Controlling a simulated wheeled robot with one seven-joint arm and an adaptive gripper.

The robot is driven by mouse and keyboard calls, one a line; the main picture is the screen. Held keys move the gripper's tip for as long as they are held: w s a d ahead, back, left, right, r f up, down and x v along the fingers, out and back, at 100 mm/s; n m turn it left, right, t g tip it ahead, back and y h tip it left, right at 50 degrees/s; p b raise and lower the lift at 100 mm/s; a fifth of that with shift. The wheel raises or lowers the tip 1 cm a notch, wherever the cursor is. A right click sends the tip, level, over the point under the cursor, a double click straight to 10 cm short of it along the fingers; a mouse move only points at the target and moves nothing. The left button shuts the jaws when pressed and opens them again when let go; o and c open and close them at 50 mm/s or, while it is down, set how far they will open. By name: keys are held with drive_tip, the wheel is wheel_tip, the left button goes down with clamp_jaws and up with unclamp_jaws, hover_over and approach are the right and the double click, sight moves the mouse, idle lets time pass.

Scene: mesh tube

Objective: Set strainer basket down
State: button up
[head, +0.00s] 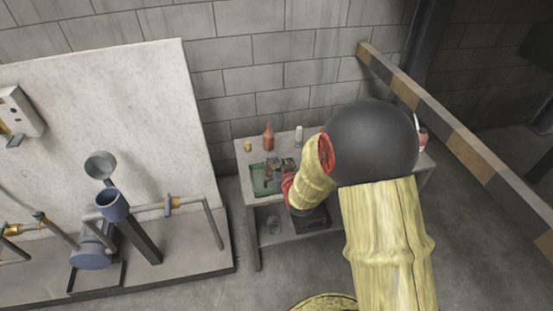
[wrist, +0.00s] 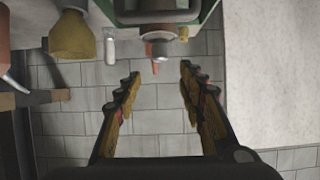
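My gripper (wrist: 158,78) is open in the wrist view. Its two jagged fingers stand well apart with nothing between them. In the head view my arm reaches over the worktable and mostly covers the gripper. I cannot make out a strainer basket for certain in either view. A grey mesh-like item (head: 274,225), too small to identify, is on the table's lower shelf. A green tray (head: 258,180) lies on the tabletop by my wrist. In the wrist view a grey part with a round metal end (wrist: 158,48) shows at the top, beyond the fingertips.
A red bottle (head: 268,136), a small yellow item (head: 248,146) and a pale bottle (head: 298,136) stand along the table's back. An open blue-grey pipe housing (head: 113,206) stands left, by a pale panel (head: 120,110). A striped barrier (head: 440,120) runs along the right.

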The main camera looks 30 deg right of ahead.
drive_tip(key=s+a+r+n+g+y, duration=0.1)
drive_tip(key=s+a+r+g, duration=0.1)
drive_tip(key=s+a+r, duration=0.4)
drive_tip(key=s+a+r+n+g+y, duration=0.15)
drive_tip(key=a+r, duration=0.25)
drive_tip(key=r, duration=0.5)
drive_tip(key=s+a+r+g, duration=0.1)
drive_tip(key=s+a+r, duration=0.2)
drive_tip(key=s, duration=0.8)
drive_tip(key=s+a+r+g+y, duration=0.1)
drive_tip(key=s+a+r+g, duration=0.1)
drive_tip(key=s, duration=0.9)
drive_tip(key=shift+a+r+n, duration=0.35)
drive_tip(key=shift+a+r, duration=0.5)
drive_tip(key=shift+a, duration=0.05)
